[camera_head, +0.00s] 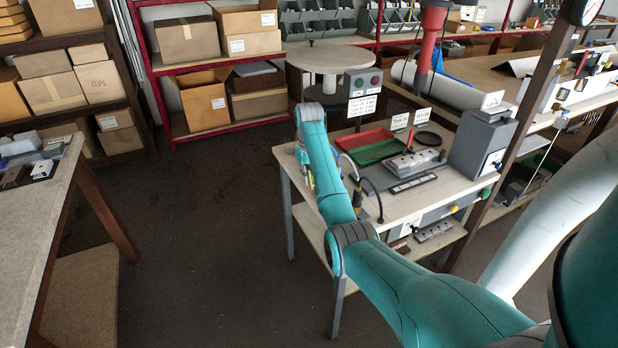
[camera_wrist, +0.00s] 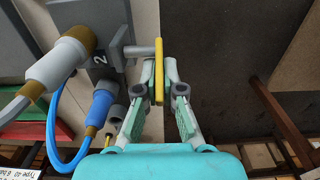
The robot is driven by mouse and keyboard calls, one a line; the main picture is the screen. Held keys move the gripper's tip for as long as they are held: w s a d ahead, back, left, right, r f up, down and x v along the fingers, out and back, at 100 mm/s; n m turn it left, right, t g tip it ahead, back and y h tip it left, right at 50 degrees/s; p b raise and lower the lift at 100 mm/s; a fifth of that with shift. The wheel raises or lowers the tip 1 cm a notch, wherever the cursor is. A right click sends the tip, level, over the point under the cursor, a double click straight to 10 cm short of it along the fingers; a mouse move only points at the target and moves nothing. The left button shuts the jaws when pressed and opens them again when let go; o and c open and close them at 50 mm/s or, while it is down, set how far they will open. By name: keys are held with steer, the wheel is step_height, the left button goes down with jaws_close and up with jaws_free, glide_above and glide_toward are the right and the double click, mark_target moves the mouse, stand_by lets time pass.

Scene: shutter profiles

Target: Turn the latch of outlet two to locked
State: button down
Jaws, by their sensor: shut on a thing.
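In the wrist view, a grey outlet block (camera_wrist: 105,42) bears the label "2" on its face. A short grey pin runs right from it to a narrow yellow latch handle (camera_wrist: 159,70), which stands upright in the picture. My gripper (camera_wrist: 158,78) is shut on the yellow handle, one finger on each side. A grey plug with a brown collar (camera_wrist: 75,45) and a blue connector (camera_wrist: 102,100) with a blue cable are on the left. In the head view, my teal arm hides the latch and most of my gripper.
A black cable (camera_head: 372,190) loops beside my arm. The floor (camera_head: 200,215) to the left is clear.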

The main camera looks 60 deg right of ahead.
steer(key=shift+w+d+f+g+y, duration=0.15)
steer(key=shift+g+y, duration=0.15)
steer(key=shift+g, duration=0.2)
steer(key=shift+w+a+g+y, duration=0.1)
steer(key=shift+g+y, duration=0.2)
steer(key=shift+g, duration=0.2)
steer(key=shift+d+f+g+y, duration=0.1)
steer(key=shift+f+g+y, duration=0.1)
steer(key=shift+g+y, duration=0.15)
steer(key=c, duration=1.3)
jaws_free()
